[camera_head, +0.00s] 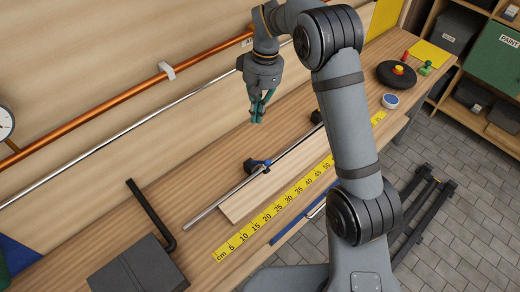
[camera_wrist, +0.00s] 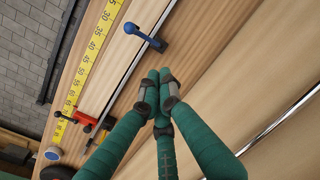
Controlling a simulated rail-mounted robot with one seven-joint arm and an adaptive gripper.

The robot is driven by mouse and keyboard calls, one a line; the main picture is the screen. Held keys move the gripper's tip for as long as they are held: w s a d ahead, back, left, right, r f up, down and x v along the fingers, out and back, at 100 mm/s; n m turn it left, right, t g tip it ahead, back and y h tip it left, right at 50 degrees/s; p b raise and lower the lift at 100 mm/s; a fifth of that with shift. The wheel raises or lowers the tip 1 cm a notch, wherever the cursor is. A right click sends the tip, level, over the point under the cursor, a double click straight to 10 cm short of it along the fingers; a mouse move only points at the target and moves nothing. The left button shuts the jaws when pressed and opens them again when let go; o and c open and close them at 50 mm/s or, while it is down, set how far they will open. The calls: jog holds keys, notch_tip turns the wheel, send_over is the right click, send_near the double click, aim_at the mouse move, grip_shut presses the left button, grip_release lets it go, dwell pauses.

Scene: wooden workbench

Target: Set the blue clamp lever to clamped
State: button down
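The blue clamp lever (camera_head: 264,162) sits on a dark clamp body on a long metal bar, near the middle of the workbench. In the wrist view the blue lever (camera_wrist: 145,37) has a rounded knob at its left end and slants across the bar, low over the pale board. I cannot tell from its pose whether it is clamped. My gripper (camera_head: 257,119) hangs above the bench, behind the lever and apart from it. In the wrist view its green fingers (camera_wrist: 158,77) are drawn together at the tips, with nothing visible between them.
A yellow ruler strip (camera_head: 265,215) runs along the bench in front of the pale board (camera_head: 240,203). A red-and-orange clamp end (camera_wrist: 85,122) stands farther along the bar. A copper pipe (camera_head: 100,105) and a silver pipe (camera_head: 120,138) run along the back. A bent black rod (camera_head: 150,213) lies left.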

jog(key=shift+d+n, duration=0.1)
jog(key=shift+n, duration=0.4)
jog(key=shift+f, duration=0.1)
jog(key=p, duration=0.4)
send_over(256, 162)
jog(key=w, duration=0.1)
jog(key=f, duration=1.1)
jog(key=shift+d+f, duration=0.25)
jog(key=shift+f, duration=0.1)
jog(key=shift+s+d+f, duration=0.15)
jog(key=shift+s+f, duration=0.2)
jog(key=shift+f, duration=0.1)
jog(key=shift+s+f+b, duration=0.1)
jog(key=shift+f+b, duration=0.05)
jog(key=shift+b, duration=0.2)
